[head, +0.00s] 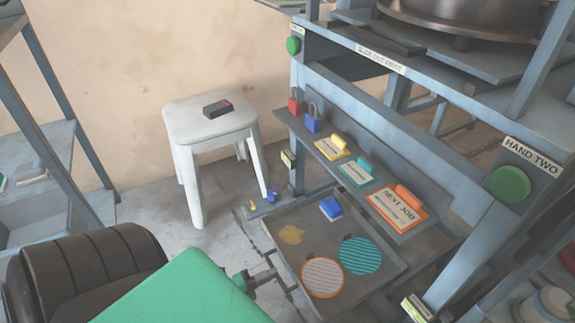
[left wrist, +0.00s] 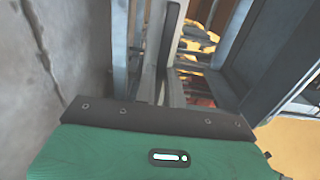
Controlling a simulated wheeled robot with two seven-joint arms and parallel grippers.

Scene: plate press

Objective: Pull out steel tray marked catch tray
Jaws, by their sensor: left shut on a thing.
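The steel catch tray (head: 318,240) is in the head view, low under the press frame, and extends out at the front. It holds an orange-striped disc (head: 323,277), a teal-striped disc (head: 360,255), a blue block-like thing (head: 330,208) and a yellow stain. My left gripper (head: 268,279) is at the tray's near left side, shut on its handle (head: 284,276). My green wrist hides part of the floor in front. In the left wrist view, the fingertips and their hold are unclear. My right gripper is not in view.
A shelf above the tray holds red and blue padlocks (head: 312,119) and several coloured tags (head: 402,205). A white stool (head: 210,122) with a dark box stands behind left. Press posts and the green HAND TWO button (head: 510,184) are right. Some floor (head: 225,245) left of the tray is clear.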

